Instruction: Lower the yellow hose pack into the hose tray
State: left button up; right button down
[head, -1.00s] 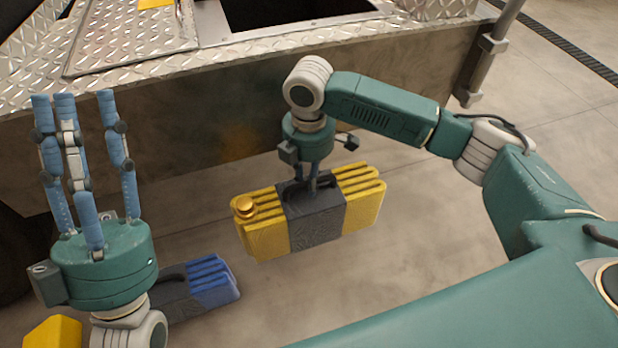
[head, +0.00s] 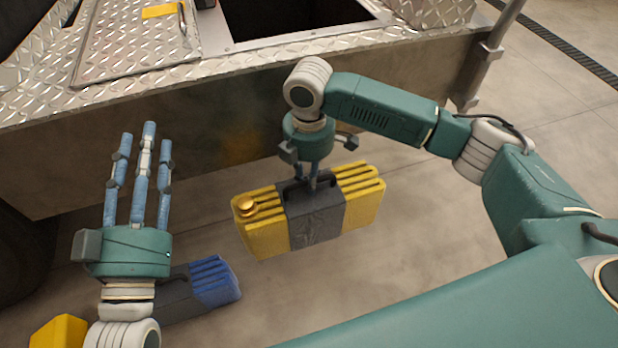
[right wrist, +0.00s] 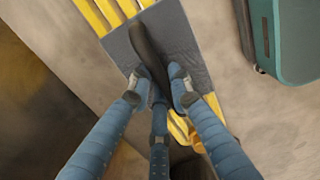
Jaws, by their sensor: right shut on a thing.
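The yellow hose pack (head: 262,233) has a dark grey middle band with a handle and a gold cap at its left end. My right gripper (head: 312,187) is shut on its handle and holds it up, apart from the bumper face. In the right wrist view the fingers (right wrist: 160,95) close around the dark handle of the pack (right wrist: 185,45). My left gripper (head: 143,140) points up, fingers spread, open and empty, left of the pack. The hose tray is probably the dark rectangular opening (head: 290,15) in the diamond-plate bumper top, cut off by the upper edge.
A blue and grey pack (head: 215,280) lies on the floor behind my left gripper. A yellow object (head: 60,332) is at the lower left. The metal bumper (head: 240,125) stands between the pack and the opening. A hinged plate (head: 135,40) with a yellow label lies left of the opening.

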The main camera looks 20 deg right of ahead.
jog(key=shift+w+r+p, duration=0.1)
jog(key=shift+r+p, duration=0.55)
jog(key=shift+r, duration=0.1)
pick_arm(q)
notch_tip(320, 180, down, 15)
jog(key=s+a+g+y+p, duration=0.2)
jog(key=g, duration=0.6)
pick_arm(e)
jog(key=shift+r, duration=0.55)
jog(key=shift+r+p, duration=0.8)
jog(key=shift+p, duration=0.1)
pick_arm(q)
jog(key=s+a+f+g+y+p, duration=0.1)
jog(key=s+a+f+g+y, duration=0.15)
jog(key=s+f+g, duration=0.45)
jog(key=s+a+f+g+y+p, duration=0.15)
jog(key=s+a+f, duration=0.25)
jog(key=s, duration=0.6)
pick_arm(e)
jog(key=shift+r, duration=0.9)
notch_tip(320, 180, up, 2)
jog(key=p, duration=0.3)
jog(key=shift+r, duration=0.25)
pick_arm(q)
notch_tip(320, 180, down, 8)
jog(key=w+g+h, duration=0.1)
jog(key=shift+d+r+n, duration=0.2)
jog(key=shift+d+n, duration=0.05)
jog(key=shift+n, duration=0.15)
jog(key=shift+w, duration=0.1)
